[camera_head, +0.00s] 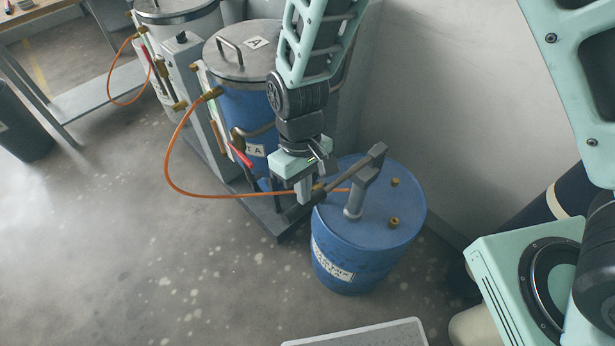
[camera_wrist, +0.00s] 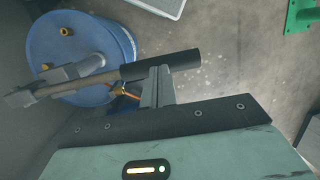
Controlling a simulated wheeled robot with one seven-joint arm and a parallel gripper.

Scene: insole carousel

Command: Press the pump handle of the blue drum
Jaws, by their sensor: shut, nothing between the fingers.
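The blue drum (camera_head: 345,245) stands on the floor and carries a grey pump (camera_head: 355,198) on its lid. The pump handle (camera_head: 345,170) is a bar that slopes down to the left from the pump head, ending in a dark grip (camera_head: 294,214). In the wrist view the drum (camera_wrist: 45,35) is at the upper left, and the dark grip (camera_wrist: 170,63) crosses just beyond my fingertips. My gripper (camera_head: 304,197) is shut and empty, pointing down at the grip end of the handle. It also shows in the wrist view (camera_wrist: 158,80). I cannot tell whether the fingers touch the grip.
A blue tank (camera_head: 238,105) marked A and a pale tank (camera_head: 190,30) stand on a dark base behind the drum. An orange hose (camera_head: 168,165) runs to the drum. A wall is at the right. The floor (camera_head: 130,240) at the left is clear.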

